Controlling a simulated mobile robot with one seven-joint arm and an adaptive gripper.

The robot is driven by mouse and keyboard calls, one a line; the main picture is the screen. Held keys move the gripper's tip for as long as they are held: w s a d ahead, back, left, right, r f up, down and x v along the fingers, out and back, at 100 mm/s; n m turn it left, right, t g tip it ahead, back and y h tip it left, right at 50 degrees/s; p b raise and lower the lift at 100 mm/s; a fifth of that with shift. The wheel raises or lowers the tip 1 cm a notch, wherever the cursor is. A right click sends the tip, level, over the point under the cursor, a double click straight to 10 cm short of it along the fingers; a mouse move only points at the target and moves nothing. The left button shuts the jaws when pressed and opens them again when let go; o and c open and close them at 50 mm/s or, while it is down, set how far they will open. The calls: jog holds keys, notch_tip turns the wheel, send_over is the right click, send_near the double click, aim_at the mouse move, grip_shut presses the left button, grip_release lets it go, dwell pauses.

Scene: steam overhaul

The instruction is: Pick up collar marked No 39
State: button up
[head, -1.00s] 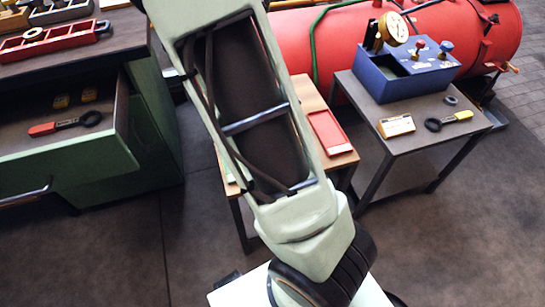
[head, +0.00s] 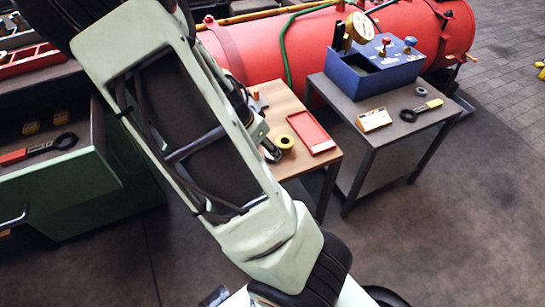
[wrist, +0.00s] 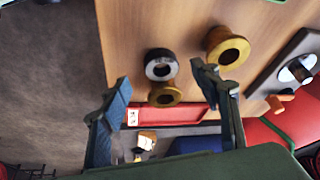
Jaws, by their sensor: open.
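Several ring-shaped collars are on the wooden table (head: 322,165). In the wrist view, a dark and silver collar (wrist: 160,64) and a small brass collar (wrist: 166,94) lie near each other, and a larger brass collar (wrist: 228,48) is to the right. One brass collar (head: 285,142) also shows in the head view, beside my arm. No number is readable, so I cannot tell which is No 39. My gripper (wrist: 163,90) is open, with nothing held. Its blue-tipped fingers appear on either side of the small brass collar. In the head view my arm hides most of the gripper.
A red tray (head: 310,132) lies on the wooden table. A grey table (head: 350,101) to the right carries a blue box (head: 373,77) with a gauge. A red tank (head: 318,45) stands behind. An open green drawer (head: 75,175) is at left.

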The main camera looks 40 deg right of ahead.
jog(key=shift+d+b+x, duration=0.2)
jog(key=shift+b+x, duration=1.1)
jog(key=shift+x, duration=1.4)
jog(key=shift+r, duration=0.15)
grip_shut()
jog(key=shift+a+r, duration=0.1)
